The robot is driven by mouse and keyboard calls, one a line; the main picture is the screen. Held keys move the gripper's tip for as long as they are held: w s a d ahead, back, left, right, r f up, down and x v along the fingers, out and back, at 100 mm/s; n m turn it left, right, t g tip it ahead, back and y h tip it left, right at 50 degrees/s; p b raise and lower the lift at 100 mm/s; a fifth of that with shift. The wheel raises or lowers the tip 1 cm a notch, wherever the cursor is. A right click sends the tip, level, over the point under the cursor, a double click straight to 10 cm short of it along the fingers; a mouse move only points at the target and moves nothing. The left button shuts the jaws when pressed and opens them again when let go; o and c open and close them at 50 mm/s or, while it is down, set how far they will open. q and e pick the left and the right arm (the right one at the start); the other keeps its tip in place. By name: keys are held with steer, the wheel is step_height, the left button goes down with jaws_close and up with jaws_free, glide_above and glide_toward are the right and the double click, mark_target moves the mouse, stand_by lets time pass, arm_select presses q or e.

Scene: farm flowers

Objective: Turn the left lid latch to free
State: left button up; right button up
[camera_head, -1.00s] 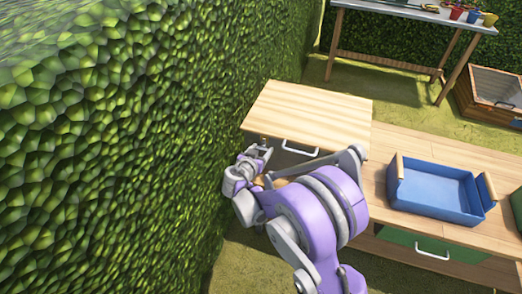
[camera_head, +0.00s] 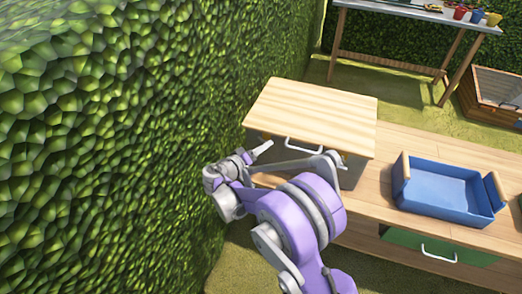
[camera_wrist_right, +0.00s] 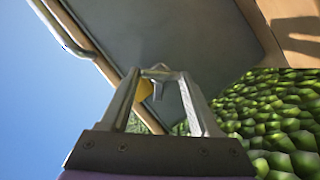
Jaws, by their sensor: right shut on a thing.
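A box with a pale wooden lid (camera_head: 312,112) and a dark front stands on the bench. Its white handle (camera_head: 304,146) is at the front middle. My right gripper (camera_head: 265,147) is at the front left corner, just under the lid's edge. In the right wrist view my right gripper (camera_wrist_right: 157,72) has its fingertips together at the grey box face (camera_wrist_right: 165,35). A small yellow piece (camera_wrist_right: 145,91), seemingly the left latch, shows between the fingers; its turned angle is unclear. My left gripper is not in view.
A blue tray (camera_head: 447,213) with wooden handles stands on the bench (camera_head: 375,205) to the right. A green drawer (camera_head: 400,238) is below it. A tall hedge (camera_head: 110,140) stands close on the left of the gripper. Pots stand on a table behind.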

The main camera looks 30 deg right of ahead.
steer(key=shift+w+a+f+n+g+h+b, duration=0.15)
steer(key=shift+n+h+b, duration=0.5)
steer(key=shift+n, duration=0.5)
steer(key=shift+s+d+f+n+g+h+b, duration=0.1)
steer(key=shift+n+h+b, duration=0.4)
steer(key=shift+n+b, duration=0.45)
steer(key=shift+w+a+f+n+g+h+b, duration=0.15)
steer(key=shift+n+h+b, duration=0.4)
steer(key=shift+n, duration=0.75)
steer(key=shift+s+d, duration=0.1)
steer(key=o, duration=1.4)
steer(key=shift+c, duration=0.2)
